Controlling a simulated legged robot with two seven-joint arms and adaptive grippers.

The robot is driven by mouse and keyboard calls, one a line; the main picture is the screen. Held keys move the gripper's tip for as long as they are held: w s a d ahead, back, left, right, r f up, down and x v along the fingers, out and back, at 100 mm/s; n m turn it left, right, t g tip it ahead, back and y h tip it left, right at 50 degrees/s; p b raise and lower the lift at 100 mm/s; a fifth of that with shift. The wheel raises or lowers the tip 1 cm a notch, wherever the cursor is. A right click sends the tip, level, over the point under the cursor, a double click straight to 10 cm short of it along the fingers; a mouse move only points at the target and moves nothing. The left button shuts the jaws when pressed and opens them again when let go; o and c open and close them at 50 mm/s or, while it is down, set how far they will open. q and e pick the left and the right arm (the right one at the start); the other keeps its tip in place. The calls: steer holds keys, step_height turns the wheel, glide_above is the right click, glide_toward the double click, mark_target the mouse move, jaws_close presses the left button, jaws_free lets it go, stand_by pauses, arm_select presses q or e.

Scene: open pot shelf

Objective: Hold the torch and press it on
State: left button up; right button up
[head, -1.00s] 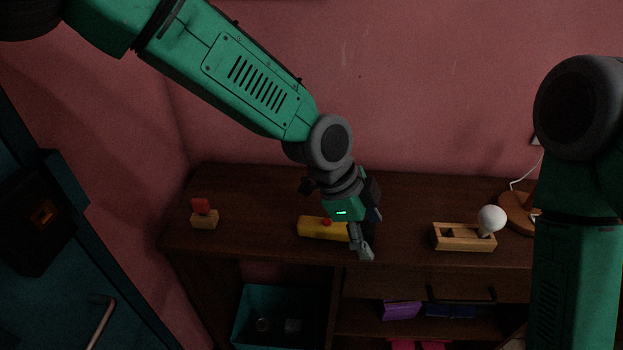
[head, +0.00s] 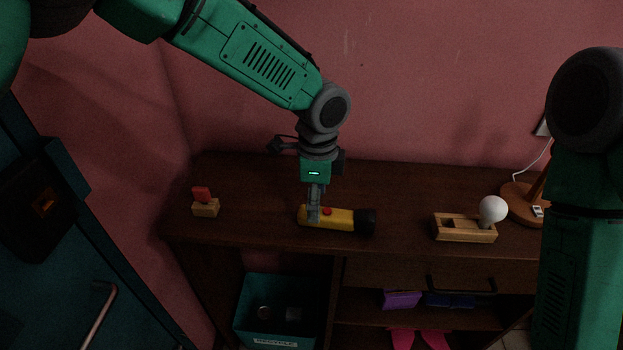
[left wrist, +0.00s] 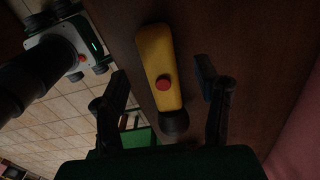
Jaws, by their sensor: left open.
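The torch (head: 345,219) is yellow with a black head and a red button. It lies on its side on the dark wooden shelf top, its head to the right. My left gripper (head: 314,216) points down at the torch's yellow body, left of the button. In the left wrist view the torch (left wrist: 155,55) lies between the two open fingers (left wrist: 165,95), with room on both sides, and its red button faces the camera. My right arm shows at the right edge, but its gripper is out of view.
A small wooden block with a red piece (head: 205,209) stands left of the torch. A teal recycle bin (head: 275,341) sits below. The shelf top between these is clear.

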mark_target(321, 211)
arm_select(q)
steer(key=d+f, duration=0.2)
steer(key=f, duration=0.1)
steer(key=shift+f, duration=0.45)
steer(key=shift+a+f, duration=0.2)
steer(key=shift+a, duration=1)
steer(key=c, duration=0.7)
steer(key=shift+d, duration=0.3)
jaws_close()
steer(key=shift+d, duration=0.8)
arm_select(e)
steer(key=shift+d+f, duration=0.2)
steer(key=shift+d, duration=0.55)
arm_select(q)
steer(key=shift+a, duration=0.6)
arm_select(e)
steer(key=shift+w+a, duration=0.1)
steer(key=shift+a, duration=0.25)
jaws_close()
arm_select(q)
steer(key=shift+a, duration=0.35)
steer(key=shift+d, duration=0.7)
steer(key=shift+a, duration=0.5)
arm_select(e)
steer(key=shift+a+r, duration=0.1)
steer(key=shift+a, duration=0.2)
arm_select(q)
steer(key=shift+d, duration=0.4)
arm_select(e)
steer(key=shift+d, duration=0.35)
